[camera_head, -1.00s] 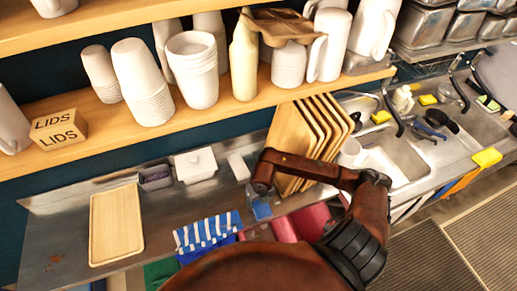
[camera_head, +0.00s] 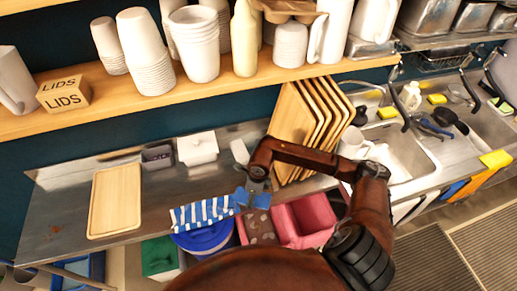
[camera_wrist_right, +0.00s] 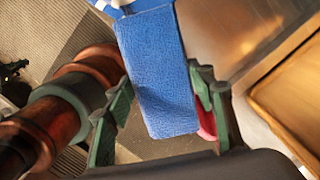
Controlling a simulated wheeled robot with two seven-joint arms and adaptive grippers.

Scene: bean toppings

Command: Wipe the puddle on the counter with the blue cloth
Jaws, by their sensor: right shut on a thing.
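The blue cloth (camera_head: 252,197) hangs from my right gripper (camera_head: 257,186) near the counter's front edge in the head view. In the right wrist view the cloth (camera_wrist_right: 158,75) fills the space between the green fingers of my right gripper (camera_wrist_right: 160,115), which is shut on it. Small brownish spots, seemingly the puddle (camera_head: 54,231), lie on the steel counter (camera_head: 72,195) at the far left, well away from the cloth. My left gripper is out of view.
A wooden tray (camera_head: 116,200) lies between the spots and the cloth. A blue-white striped cloth (camera_head: 203,213) hangs at the front edge. A white container (camera_head: 197,149) and grey box (camera_head: 157,157) stand behind. Upright boards (camera_head: 308,125) and the sink (camera_head: 400,155) are right. A loaded shelf overhangs.

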